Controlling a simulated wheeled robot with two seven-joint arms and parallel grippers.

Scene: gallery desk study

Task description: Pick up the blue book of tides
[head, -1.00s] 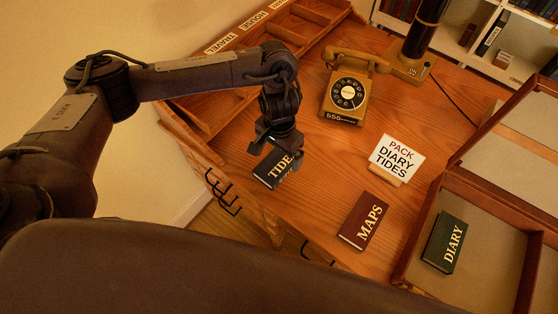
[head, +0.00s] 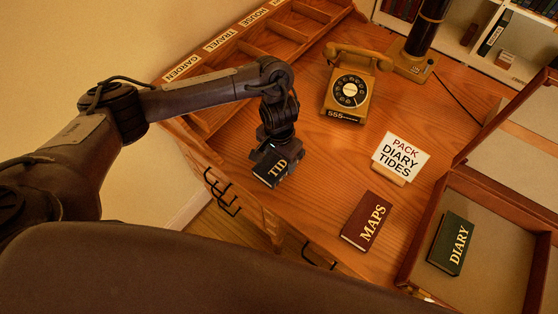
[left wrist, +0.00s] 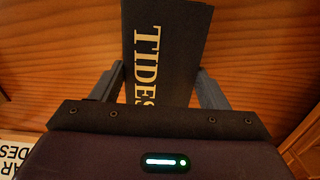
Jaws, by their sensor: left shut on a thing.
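The blue book of tides (head: 268,176) looks very dark blue, with pale lettering, near the desk's front left edge. In the left wrist view the book (left wrist: 165,50) reads TIDES and sits between the two fingers. My left gripper (head: 279,172) is shut on it, with a finger against each long side. The gripper also shows in the left wrist view (left wrist: 160,88). Its body hides the lower end of the book there. I cannot tell whether the book is clear of the desk. My right gripper is not in view.
A maroon MAPS book (head: 365,221) lies to the right. A sign (head: 400,155) reads PACK DIARY TIDES. A green DIARY book (head: 451,243) lies in an open case (head: 487,200). A telephone (head: 349,92) and a labelled, divided tray (head: 222,62) stand farther back.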

